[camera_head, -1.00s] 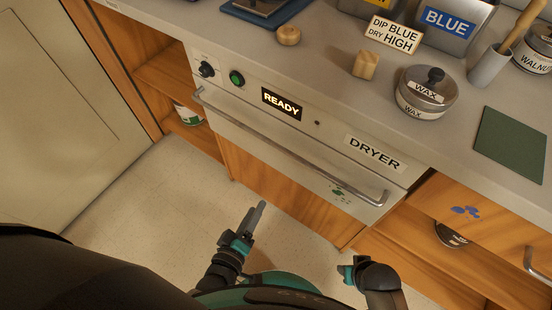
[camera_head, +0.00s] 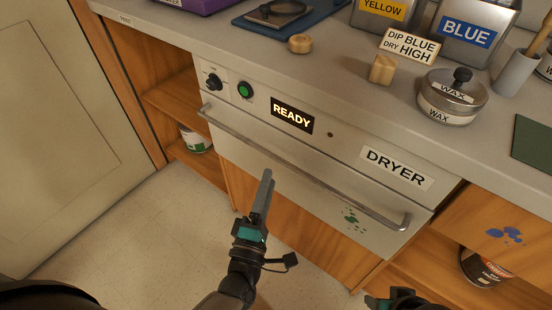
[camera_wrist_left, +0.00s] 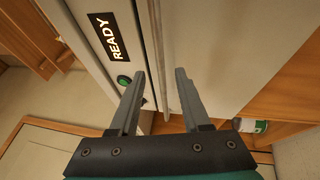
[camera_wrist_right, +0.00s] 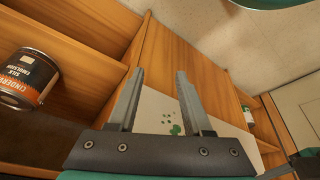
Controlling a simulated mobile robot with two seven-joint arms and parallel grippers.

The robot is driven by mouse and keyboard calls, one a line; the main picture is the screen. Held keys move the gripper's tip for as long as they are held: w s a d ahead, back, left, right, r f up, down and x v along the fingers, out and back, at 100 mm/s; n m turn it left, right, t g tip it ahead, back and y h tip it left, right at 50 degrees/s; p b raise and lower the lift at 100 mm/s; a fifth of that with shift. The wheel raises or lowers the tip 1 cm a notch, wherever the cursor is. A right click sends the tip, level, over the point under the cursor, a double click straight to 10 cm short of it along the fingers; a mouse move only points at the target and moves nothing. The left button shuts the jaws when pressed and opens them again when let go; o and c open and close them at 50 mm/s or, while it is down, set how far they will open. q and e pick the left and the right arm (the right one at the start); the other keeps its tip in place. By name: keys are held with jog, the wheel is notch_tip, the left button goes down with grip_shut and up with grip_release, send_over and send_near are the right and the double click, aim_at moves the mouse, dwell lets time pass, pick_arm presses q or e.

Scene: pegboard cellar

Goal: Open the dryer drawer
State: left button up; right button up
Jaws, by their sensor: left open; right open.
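The dryer drawer (camera_head: 325,185) is a pale metal front under the counter, labelled DRYER, with a lit READY display (camera_head: 292,115). It looks shut. A long bar handle (camera_head: 300,166) runs across it; the bar also shows in the left wrist view (camera_wrist_left: 168,70). My left gripper (camera_head: 264,188) is in front of the drawer, just below the middle of the bar. In the left wrist view its fingers (camera_wrist_left: 158,90) are apart, with the bar ahead between them, not gripped. My right gripper (camera_wrist_right: 158,95) is open and empty, low by the drawer's right end.
A knob (camera_head: 214,82) and a green button (camera_head: 245,91) sit on the panel above the bar. Open wooden shelves flank the dryer, with a can (camera_head: 482,268) on the right and another (camera_head: 196,140) on the left. The floor in front is clear.

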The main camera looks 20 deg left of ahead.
aim_at(276, 156)
pick_arm(q)
jog(key=w, duration=0.2)
jog(key=w+r+b, duration=0.1)
jog(key=w, duration=0.4)
jog(key=shift+w+a+r, duration=0.15)
pick_arm(e)
notch_tip(276, 156, up, 4)
jog(key=shift+f, duration=0.25)
pick_arm(q)
jog(key=shift+c, duration=0.3)
grip_shut()
dwell(0.4)
